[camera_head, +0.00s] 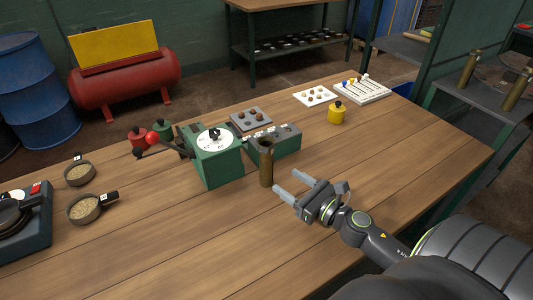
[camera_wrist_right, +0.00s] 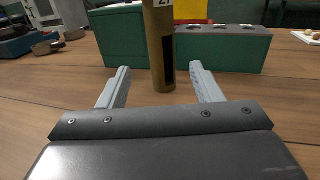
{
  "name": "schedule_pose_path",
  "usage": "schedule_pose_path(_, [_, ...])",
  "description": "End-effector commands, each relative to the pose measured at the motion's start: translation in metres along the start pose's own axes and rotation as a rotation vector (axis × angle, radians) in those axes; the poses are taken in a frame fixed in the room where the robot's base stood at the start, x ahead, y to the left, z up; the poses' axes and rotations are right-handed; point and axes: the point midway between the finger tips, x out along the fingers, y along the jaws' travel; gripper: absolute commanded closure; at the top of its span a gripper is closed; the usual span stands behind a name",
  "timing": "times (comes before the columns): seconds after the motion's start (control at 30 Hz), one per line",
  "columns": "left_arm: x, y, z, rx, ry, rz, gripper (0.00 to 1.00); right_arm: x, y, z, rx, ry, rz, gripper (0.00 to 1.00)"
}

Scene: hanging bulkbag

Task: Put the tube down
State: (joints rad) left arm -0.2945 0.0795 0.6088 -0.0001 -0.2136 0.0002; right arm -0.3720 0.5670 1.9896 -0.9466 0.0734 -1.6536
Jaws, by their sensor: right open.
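A brass-coloured tube (camera_head: 266,163) stands upright on the wooden table, close in front of the green box with a white dial (camera_head: 215,155). In the right wrist view the tube (camera_wrist_right: 159,50) stands just beyond and between my fingertips, with a dark slot on its side and its top cut off by the frame. My right gripper (camera_head: 289,183) is open and empty, to the right of the tube and pointing at it; it also shows in the right wrist view (camera_wrist_right: 160,84). The fingers look clear of the tube. My left gripper is not in view.
A green block with holes (camera_head: 275,143) stands behind the tube. A yellow pot (camera_head: 337,113), a white rack (camera_head: 361,91) and a tray (camera_head: 250,119) stand further back. Two bowls (camera_head: 85,209) and a dark device (camera_head: 25,228) are at left. The table's front middle is clear.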

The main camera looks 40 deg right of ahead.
Motion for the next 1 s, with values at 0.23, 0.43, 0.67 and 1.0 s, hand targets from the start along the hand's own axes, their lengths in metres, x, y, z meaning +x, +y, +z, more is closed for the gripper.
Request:
schedule_pose_path(0.23, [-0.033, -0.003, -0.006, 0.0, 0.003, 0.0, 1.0, 0.035, 0.001, 0.006, 0.005, -0.001, 0.0, 0.41])
schedule_pose_path(0.43, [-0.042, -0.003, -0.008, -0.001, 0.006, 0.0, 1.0, 0.057, 0.001, 0.002, 0.003, 0.0, 0.001, 0.41])
schedule_pose_path(0.67, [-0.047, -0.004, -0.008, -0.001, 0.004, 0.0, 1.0, 0.071, 0.0, 0.002, 0.002, 0.001, 0.0, 0.41])
schedule_pose_path(1.0, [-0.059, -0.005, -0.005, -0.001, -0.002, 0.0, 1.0, 0.111, -0.002, 0.002, 0.002, 0.001, 0.0, 0.41])
